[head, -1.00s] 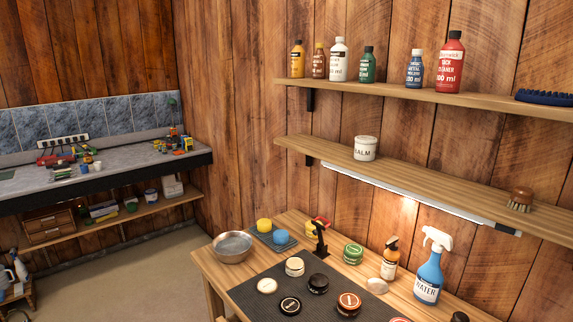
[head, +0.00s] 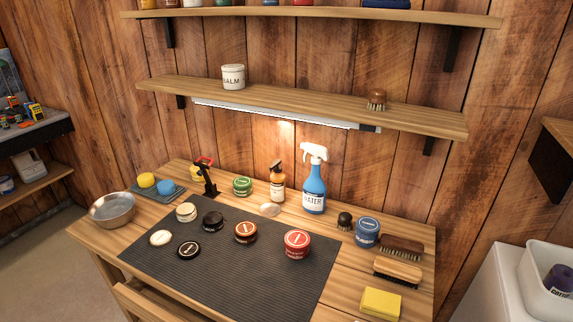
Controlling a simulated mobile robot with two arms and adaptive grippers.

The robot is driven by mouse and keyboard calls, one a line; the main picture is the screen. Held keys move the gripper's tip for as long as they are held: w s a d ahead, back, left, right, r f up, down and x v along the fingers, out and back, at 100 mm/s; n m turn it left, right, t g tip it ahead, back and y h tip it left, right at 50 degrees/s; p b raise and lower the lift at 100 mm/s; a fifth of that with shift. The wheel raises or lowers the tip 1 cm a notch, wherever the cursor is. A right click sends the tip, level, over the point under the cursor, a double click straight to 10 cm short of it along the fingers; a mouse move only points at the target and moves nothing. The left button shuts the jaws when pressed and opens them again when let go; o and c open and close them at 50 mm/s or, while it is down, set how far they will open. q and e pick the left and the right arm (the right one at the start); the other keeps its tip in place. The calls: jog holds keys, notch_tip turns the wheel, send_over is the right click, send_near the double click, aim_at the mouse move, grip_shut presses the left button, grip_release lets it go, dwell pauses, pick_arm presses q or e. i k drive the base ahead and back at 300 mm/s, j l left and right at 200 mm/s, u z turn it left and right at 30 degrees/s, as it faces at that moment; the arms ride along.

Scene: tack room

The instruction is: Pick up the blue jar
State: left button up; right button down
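The blue jar (head: 367,232) stands upright on the right part of the wooden table, behind two brushes and beside a small dark round-headed item (head: 345,220). It has a pale label on its front. Neither of my grippers shows in the head view.
A dark ribbed mat (head: 230,268) with several tins covers the table's middle. A blue spray bottle (head: 314,190) stands left of the jar; brushes (head: 398,271) and a yellow sponge (head: 381,303) lie in front. A shelf (head: 300,103) overhangs behind. A white bin (head: 540,285) is at right.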

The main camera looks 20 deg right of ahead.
aim_at(366, 233)
jog(key=z, duration=2.15)
